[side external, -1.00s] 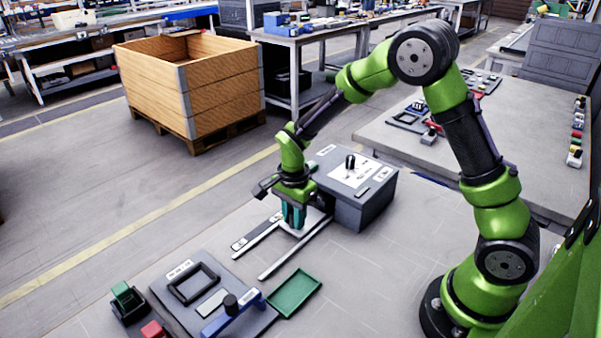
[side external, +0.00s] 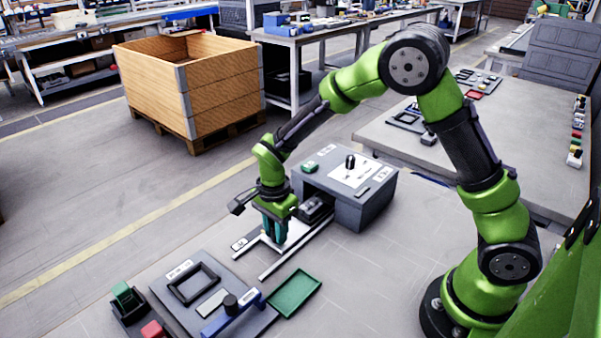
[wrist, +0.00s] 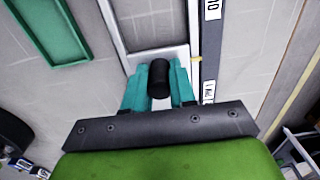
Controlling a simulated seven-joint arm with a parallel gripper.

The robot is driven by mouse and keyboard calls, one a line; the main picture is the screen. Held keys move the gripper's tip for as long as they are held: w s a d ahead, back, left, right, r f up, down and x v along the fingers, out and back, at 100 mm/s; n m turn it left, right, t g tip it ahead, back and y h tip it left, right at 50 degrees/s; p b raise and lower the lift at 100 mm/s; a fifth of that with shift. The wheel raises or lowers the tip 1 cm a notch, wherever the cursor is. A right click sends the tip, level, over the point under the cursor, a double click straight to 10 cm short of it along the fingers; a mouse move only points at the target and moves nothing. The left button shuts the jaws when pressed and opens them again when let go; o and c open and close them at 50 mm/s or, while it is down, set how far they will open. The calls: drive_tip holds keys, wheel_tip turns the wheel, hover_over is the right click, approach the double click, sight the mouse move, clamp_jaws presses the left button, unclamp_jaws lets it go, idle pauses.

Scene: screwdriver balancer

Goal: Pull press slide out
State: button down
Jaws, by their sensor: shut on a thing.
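The press is a grey box (side external: 360,211) with a dark opening in its left front. Two pale rails (side external: 300,247) run out of it along the table. My gripper (side external: 274,238) is over the rails, away from the opening. In the wrist view my gripper (wrist: 158,82) has its teal fingers shut on the black handle (wrist: 158,76) of the slide. The slide's pale plate (wrist: 185,52) shows around the fingers between the rails. A dark block (side external: 315,208) sits at the press opening, behind my gripper. The slide's far end is hidden.
A green tray (side external: 296,293) lies in front of the rails; it also shows in the wrist view (wrist: 52,30). A grey fixture board (side external: 185,312) with a black frame and blue lever stands at the lower left. The table left of the rails looks clear.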

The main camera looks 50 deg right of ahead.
drive_tip(key=shift+a, duration=3)
drive_tip(key=c, duration=0.9)
unclamp_jaws()
drive_tip(key=shift+o, duration=0.3)
wheel_tip(320, 180, up, 7)
